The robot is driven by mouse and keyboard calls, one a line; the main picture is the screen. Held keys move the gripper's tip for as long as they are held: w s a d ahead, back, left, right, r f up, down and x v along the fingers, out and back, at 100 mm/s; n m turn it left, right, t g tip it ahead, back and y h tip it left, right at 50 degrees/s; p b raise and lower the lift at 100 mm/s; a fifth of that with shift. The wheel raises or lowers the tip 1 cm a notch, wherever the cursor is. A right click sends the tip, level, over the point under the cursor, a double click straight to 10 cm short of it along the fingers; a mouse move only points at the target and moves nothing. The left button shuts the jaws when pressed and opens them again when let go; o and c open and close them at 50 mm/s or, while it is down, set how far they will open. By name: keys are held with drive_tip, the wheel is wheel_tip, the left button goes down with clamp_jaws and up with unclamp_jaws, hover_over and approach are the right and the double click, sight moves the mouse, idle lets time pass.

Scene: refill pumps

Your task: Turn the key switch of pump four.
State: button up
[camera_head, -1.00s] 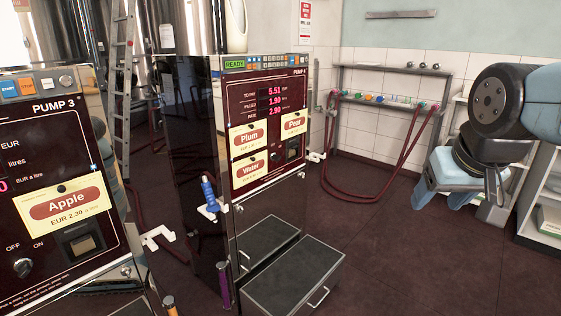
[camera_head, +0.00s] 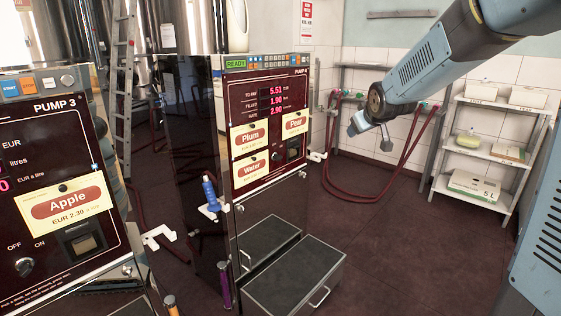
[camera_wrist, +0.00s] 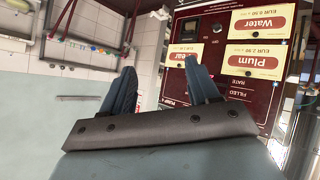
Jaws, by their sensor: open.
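Pump four (camera_head: 268,85) stands in the middle of the head view, its dark red front turned to the right. Its small dark key switch (camera_head: 274,157) sits low on the panel, between the Water card (camera_head: 251,168) and a dark square socket (camera_head: 293,149). In the wrist view the panel is upside down and the key switch (camera_wrist: 217,28) shows near the top. My gripper (camera_head: 371,133) is in the air to the right of pump four, apart from it. In the wrist view my gripper (camera_wrist: 162,82) is open and empty; one finger covers part of the Pear card.
Pump three (camera_head: 62,150) stands close on the left. A grey step box (camera_head: 293,275) is on the floor before pump four. White shelves (camera_head: 490,150) stand at the right, and red hoses (camera_head: 400,165) hang at the back wall. The floor between is clear.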

drive_tip(key=w+a+f+n+t+y, duration=0.15)
drive_tip(key=w+a+f, duration=0.25)
drive_tip(key=w, duration=0.5)
drive_tip(key=n+t+y, duration=0.2)
drive_tip(key=n+y, duration=0.4)
drive_tip(key=y, duration=0.2)
approach(281, 158)
drive_tip(key=x, duration=0.9)
drive_tip(key=shift+w+a+f, duration=0.25)
drive_tip(key=shift+a, duration=0.1)
drive_tip(key=shift+c, duration=0.3)
drive_tip(key=c, duration=0.9)
drive_tip(key=shift+a, duration=0.1)
drive_tip(key=shift+c, duration=0.4)
